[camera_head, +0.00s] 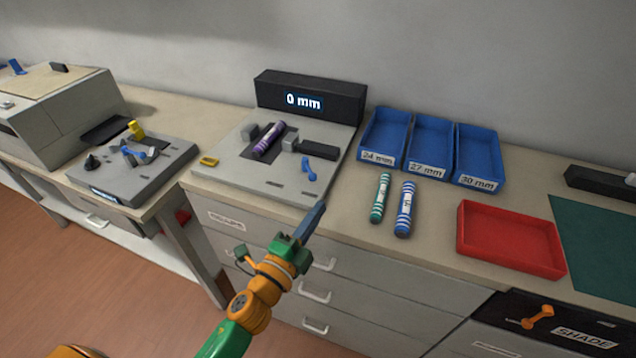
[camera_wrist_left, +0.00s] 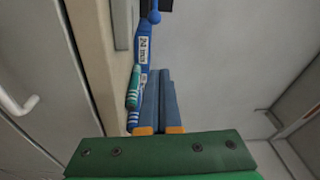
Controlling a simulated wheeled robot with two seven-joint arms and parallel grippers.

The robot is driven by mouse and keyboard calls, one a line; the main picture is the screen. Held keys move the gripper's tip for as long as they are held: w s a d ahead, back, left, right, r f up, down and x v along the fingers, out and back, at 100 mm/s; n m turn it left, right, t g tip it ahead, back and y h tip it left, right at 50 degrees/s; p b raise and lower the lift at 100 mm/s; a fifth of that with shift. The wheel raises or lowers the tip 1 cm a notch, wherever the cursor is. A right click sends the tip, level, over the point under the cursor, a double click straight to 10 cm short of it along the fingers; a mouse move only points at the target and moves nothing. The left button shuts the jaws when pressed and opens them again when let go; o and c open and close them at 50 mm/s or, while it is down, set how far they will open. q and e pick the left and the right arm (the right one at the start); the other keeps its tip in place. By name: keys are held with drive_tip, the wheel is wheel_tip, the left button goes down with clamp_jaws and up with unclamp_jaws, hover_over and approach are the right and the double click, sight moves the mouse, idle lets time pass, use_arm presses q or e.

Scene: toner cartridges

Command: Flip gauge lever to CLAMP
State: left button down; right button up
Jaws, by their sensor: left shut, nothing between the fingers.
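The gauge (camera_head: 225,178) is a light grey plate on the bench, with a black display block (camera_head: 325,100) reading "0 mm" behind it. A purple cartridge (camera_head: 269,141) lies on it between small grey blocks. The blue gauge lever (camera_head: 308,168) stands on the plate's right side, right of the purple cartridge. My left gripper (camera_head: 320,208) is shut and empty, in front of the gauge near the bench's front edge, apart from the lever. Its closed fingers also show in the left wrist view (camera_wrist_left: 160,98). My right gripper is not seen.
Green-striped (camera_head: 380,198) and blue-striped (camera_head: 404,208) cartridges lie right of the gauge. Blue bins (camera_head: 432,158) labelled 24, 27 and 30 mm stand behind them. An empty red tray (camera_head: 509,250) is farther right. Another grey device (camera_head: 160,170) with small levers stands left.

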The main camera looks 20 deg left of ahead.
sight(314, 196)
use_arm(q)
drive_tip(key=w, duration=0.3)
drive_tip(key=w+d, duration=0.1)
drive_tip(key=w, duration=0.5)
drive_tip(key=shift+w+d+r+p, duration=0.15)
drive_tip(key=shift+r+p, duration=0.1)
drive_tip(key=shift+p, duration=0.15)
drive_tip(key=a, duration=0.2)
drive_tip(key=shift+s+a+f, duration=0.3)
drive_tip(key=shift+s, duration=0.05)
drive_tip(key=shift+s+a+f, duration=0.15)
drive_tip(key=shift+a, duration=0.45)
drive_tip(key=shift+d, duration=0.1)
drive_tip(key=shift+s+a+m+h, duration=0.2)
drive_tip(key=shift+a+m+h, duration=0.15)
drive_tip(key=shift+h, duration=0.35)
drive_tip(key=shift+s+a+m+g+h, duration=0.1)
drive_tip(key=shift+m+g+h, duration=0.2)
drive_tip(key=shift+m, duration=0.05)
